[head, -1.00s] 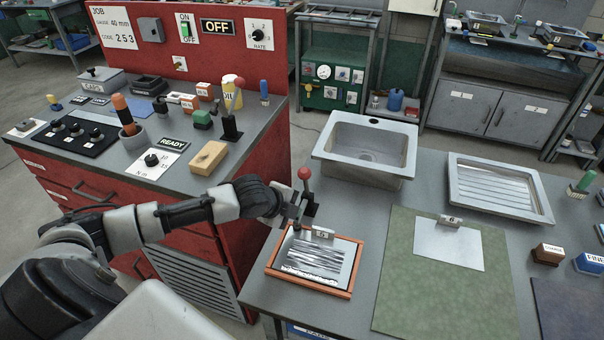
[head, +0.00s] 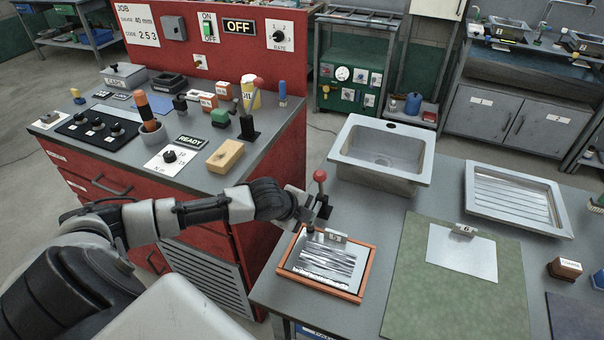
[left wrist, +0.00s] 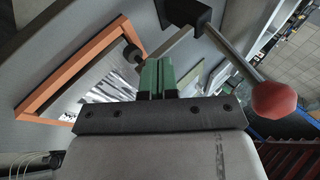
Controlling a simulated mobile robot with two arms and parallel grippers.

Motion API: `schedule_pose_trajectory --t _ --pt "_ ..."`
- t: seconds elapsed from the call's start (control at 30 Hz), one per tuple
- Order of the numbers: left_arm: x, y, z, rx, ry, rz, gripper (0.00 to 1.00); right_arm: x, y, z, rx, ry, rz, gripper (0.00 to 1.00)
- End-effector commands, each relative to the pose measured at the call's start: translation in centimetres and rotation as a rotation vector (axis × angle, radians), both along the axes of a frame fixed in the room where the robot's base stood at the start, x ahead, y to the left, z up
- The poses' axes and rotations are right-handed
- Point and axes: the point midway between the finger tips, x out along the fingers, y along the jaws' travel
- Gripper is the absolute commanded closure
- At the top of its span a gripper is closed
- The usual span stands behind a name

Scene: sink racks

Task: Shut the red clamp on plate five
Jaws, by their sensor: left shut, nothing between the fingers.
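The red clamp is a toggle clamp with a red ball (head: 320,176) on a lever. Its black body (head: 324,208) stands at the back edge of an orange-framed tray (head: 366,268). In the head view the lever stands nearly upright. Plate five (head: 325,262), a streaked metal sheet with a small "5" tag (head: 336,237), lies in the tray. My left gripper (head: 308,212) is shut and empty, close to the clamp's left side. In the left wrist view its green fingers (left wrist: 157,78) are beside the clamp arm, and the red ball (left wrist: 273,99) is at right. Contact cannot be told.
Plate 6 (head: 462,255) lies on a green mat (head: 420,310) to the right. A sink (head: 383,152) and a ribbed drainer tray (head: 515,200) stand behind. A red cabinet at left carries another red-ball lever (head: 257,83), a wooden block (head: 225,155) and switches.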

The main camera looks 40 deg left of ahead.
Motion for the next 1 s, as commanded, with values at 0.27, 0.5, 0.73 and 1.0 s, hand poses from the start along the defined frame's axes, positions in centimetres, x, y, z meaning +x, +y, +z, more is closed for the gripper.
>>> schedule_pose_trajectory --t 0.27,0.5,0.73,1.0 --pt "0.0 -0.2 4.5 -0.001 -0.005 0.005 1.0 0.0 0.0 4.9 0.0 0.0 0.0 0.57" --pt "-3.7 0.8 7.2 0.007 -0.005 0.002 1.0 -0.1 0.0 3.2 0.0 0.001 0.0 0.57" --pt "-6.1 1.4 9.8 0.004 -0.006 0.005 1.0 0.0 0.0 2.8 0.0 0.0 0.0 0.57" --pt "-7.0 1.5 10.8 0.001 -0.005 0.004 1.0 0.0 0.0 2.7 0.0 0.0 0.0 0.57"
